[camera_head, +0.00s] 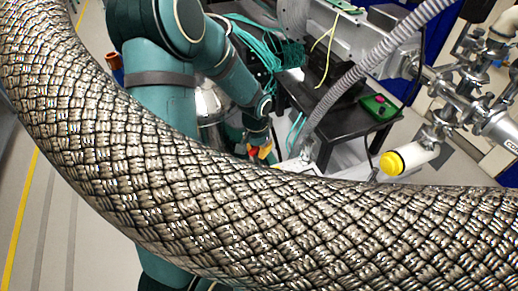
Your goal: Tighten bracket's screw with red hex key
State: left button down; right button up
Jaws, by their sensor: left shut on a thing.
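My left gripper (258,143) reaches down in the middle of the head view. It is shut on a small red-orange thing, probably the red hex key (264,152), of which only a short part shows. A yellow patch shows beside it. A pale metal part (297,164) lies just right of the gripper; I cannot tell whether it is the bracket. The screw and the key's tip cannot be made out, so contact between them is not visible. My right gripper is out of view.
A thick braided metal hose (200,165) crosses close in front and hides much of the scene. A dark table (345,122) carries a green box with a red button (379,105). Teal cables (265,45), a grey corrugated hose (375,72) and a yellow-capped cylinder (408,159) are nearby.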

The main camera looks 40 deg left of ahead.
aim_at(258, 161)
pick_arm(q)
jog(key=shift+f+b, duration=1.8)
jog(key=shift+f, duration=1.15)
jog(key=shift+n+b, duration=0.9)
jog(key=shift+n, duration=1.1)
jog(key=shift+n+b, duration=0.35)
jog(key=shift+n, duration=0.45)
jog(key=shift+n+y, duration=0.3)
jog(key=shift+n, duration=0.8)
